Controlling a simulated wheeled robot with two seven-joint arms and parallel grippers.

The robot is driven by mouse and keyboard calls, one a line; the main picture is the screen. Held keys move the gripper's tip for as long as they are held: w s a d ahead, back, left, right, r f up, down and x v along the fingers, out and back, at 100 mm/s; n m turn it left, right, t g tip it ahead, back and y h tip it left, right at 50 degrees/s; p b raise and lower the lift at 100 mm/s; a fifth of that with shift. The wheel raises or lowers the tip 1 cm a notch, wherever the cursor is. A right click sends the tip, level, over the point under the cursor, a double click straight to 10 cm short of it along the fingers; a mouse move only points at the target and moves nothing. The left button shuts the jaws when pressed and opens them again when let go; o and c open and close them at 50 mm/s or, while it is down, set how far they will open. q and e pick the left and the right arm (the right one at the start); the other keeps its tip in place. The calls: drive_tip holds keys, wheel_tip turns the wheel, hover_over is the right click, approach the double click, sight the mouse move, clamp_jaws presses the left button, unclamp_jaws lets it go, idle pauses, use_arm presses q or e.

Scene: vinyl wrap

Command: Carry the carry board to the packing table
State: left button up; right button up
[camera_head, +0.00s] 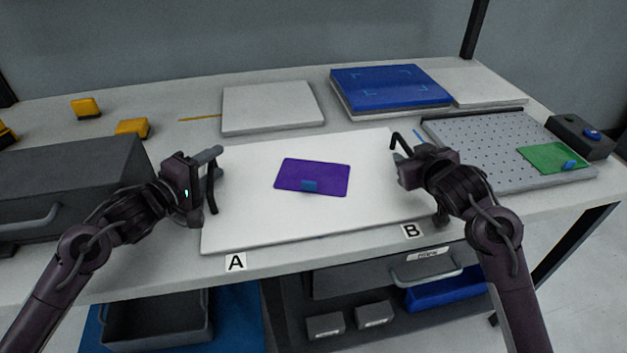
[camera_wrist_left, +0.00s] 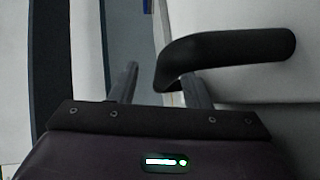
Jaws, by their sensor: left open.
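The carry board (camera_head: 250,222) is a white flat panel lying on the table, with a dark handle at each short side. A purple sheet (camera_head: 330,170) with a blue tab lies on it. My left gripper (camera_head: 211,158) is open beside the board's left handle (camera_head: 212,195). In the left wrist view, that handle (camera_wrist_left: 235,46) curves across beyond the fingers (camera_wrist_left: 160,85); I cannot tell whether it is between them. My right gripper (camera_head: 403,166) is at the right handle (camera_head: 399,141); its jaw opening is not clear.
A grey drawer box (camera_head: 70,175) stands left of my left arm. Behind the board are a white panel (camera_head: 272,106) and a blue-topped stack (camera_head: 390,86). A perforated plate (camera_head: 480,150) with a green sheet (camera_head: 553,157) lies at right. Labels A (camera_head: 235,262) and B (camera_head: 411,231) mark the front edge.

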use_arm(q)
drive_tip(key=o, duration=0.5)
use_arm(e)
drive_tip(key=shift+d, duration=0.1)
use_arm(q)
drive_tip(key=shift+o, duration=0.2)
drive_tip(key=shift+s+f, duration=0.1)
use_arm(e)
drive_tip(key=shift+s, duration=0.1)
use_arm(q)
drive_tip(key=shift+f, duration=0.15)
wheel_tip(320, 180, up, 11)
drive_tip(key=shift+r, duration=0.1)
use_arm(e)
drive_tip(key=shift+o, duration=0.2)
drive_tip(key=o, duration=0.8)
drive_tip(key=shift+c, duration=0.2)
